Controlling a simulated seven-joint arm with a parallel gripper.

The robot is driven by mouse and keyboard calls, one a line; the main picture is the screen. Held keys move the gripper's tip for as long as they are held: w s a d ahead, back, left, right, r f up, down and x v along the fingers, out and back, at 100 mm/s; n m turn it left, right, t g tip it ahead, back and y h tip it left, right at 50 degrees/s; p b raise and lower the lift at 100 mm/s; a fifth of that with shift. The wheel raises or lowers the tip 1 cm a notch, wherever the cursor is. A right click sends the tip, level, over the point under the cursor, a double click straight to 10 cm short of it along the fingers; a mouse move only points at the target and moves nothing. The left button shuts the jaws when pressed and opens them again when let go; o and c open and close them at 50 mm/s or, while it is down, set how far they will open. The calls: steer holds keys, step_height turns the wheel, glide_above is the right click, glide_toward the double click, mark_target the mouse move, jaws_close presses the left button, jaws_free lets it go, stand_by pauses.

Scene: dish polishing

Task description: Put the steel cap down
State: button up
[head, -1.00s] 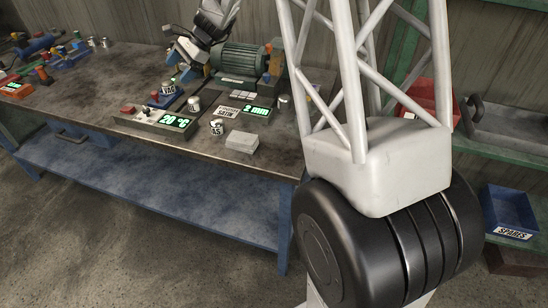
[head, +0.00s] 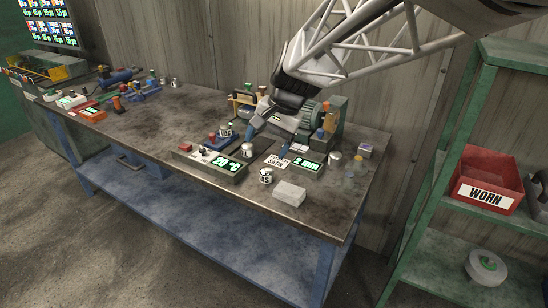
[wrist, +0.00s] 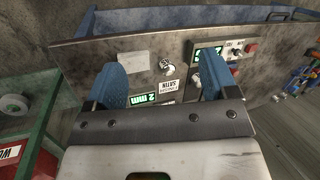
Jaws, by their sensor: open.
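Several small steel cylinders stand on the workbench (head: 190,117), and I cannot tell for sure which is the steel cap. One steel cylinder (head: 266,176) stands near the front edge by the white block. Another steel cylinder (head: 247,150) stands behind the green temperature display, and a third steel cylinder (head: 334,157) stands right of the "2 mm" display. My gripper (head: 267,143) is above the bench, pointing down, with blue fingers spread. In the wrist view my gripper (wrist: 162,80) is open with nothing held; a steel cylinder (wrist: 167,68) shows beyond the gap.
A temperature display box (head: 212,163), a "SATIN" card (head: 277,161), a "2 mm" display (head: 307,166) and a white block (head: 289,193) crowd the work spot. A green motor (head: 303,112) stands behind. A red "WORN" bin (head: 487,180) is on the right shelf. The bench's left-middle is fairly clear.

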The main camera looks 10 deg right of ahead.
steer(key=s+d+f+n+h, duration=0.2)
steer(key=s+n, duration=0.1)
steer(key=s, duration=0.8)
steer(key=s+d+f+n+t+h, duration=0.1)
steer(key=s+d+n+h, duration=0.1)
steer(key=s, duration=0.9)
steer(key=shift+s+d+f+n+t, duration=0.2)
steer(key=shift+d+f+n+t, duration=0.15)
steer(key=shift+n, duration=0.25)
